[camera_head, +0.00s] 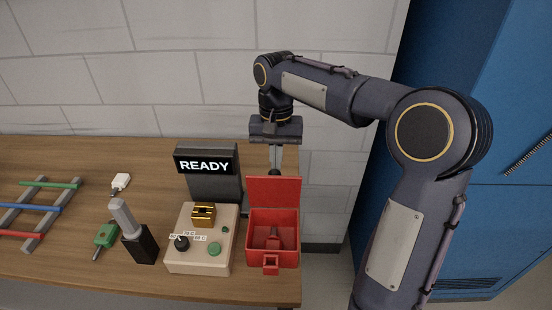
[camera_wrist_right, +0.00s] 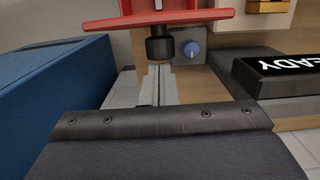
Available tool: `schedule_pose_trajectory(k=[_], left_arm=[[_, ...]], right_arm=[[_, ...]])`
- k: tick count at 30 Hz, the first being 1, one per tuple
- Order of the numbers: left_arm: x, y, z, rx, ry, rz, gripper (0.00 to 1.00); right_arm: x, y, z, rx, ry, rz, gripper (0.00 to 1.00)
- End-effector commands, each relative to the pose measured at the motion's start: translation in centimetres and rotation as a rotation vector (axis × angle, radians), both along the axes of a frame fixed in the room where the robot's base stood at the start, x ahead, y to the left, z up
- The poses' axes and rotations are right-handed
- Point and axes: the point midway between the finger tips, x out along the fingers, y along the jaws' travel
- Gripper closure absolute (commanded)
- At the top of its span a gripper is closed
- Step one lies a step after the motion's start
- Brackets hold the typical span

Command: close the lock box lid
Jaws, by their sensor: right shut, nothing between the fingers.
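The red lock box (camera_head: 287,258) stands at the table's right front edge, with a latch on its front. Its lid (camera_head: 273,190) is raised, roughly upright at the back, so the inside shows. A dark red item (camera_head: 273,239) shows inside. My right gripper (camera_head: 275,168) points down just behind the lid, shut and empty. In the right wrist view the lid (camera_wrist_right: 150,21) crosses the top, beyond the gripper fingers (camera_wrist_right: 159,75). A black round part sits between fingers and lid; I cannot tell whether anything touches the lid. My left gripper is out of view.
Left of the box stands a beige console (camera_head: 199,262) with a READY display (camera_head: 206,165) behind it. A blue cabinet (camera_head: 497,220) stands right.

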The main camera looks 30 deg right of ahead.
Motion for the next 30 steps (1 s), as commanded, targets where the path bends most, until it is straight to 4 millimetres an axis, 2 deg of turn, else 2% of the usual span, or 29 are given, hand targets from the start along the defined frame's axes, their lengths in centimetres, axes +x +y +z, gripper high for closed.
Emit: schedule_pose_trajectory(k=[17,23,30], left_arm=[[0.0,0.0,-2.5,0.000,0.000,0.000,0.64],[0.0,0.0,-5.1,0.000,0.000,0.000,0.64],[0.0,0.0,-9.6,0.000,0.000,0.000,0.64]], right_arm=[[-1.4,0.9,0.1,-0.068,-0.115,0.003,1.00],[-2.9,1.8,0.0,-0.138,-0.231,0.006,1.00],[-5.4,3.3,-0.5,-0.257,-0.427,0.006,1.00]])
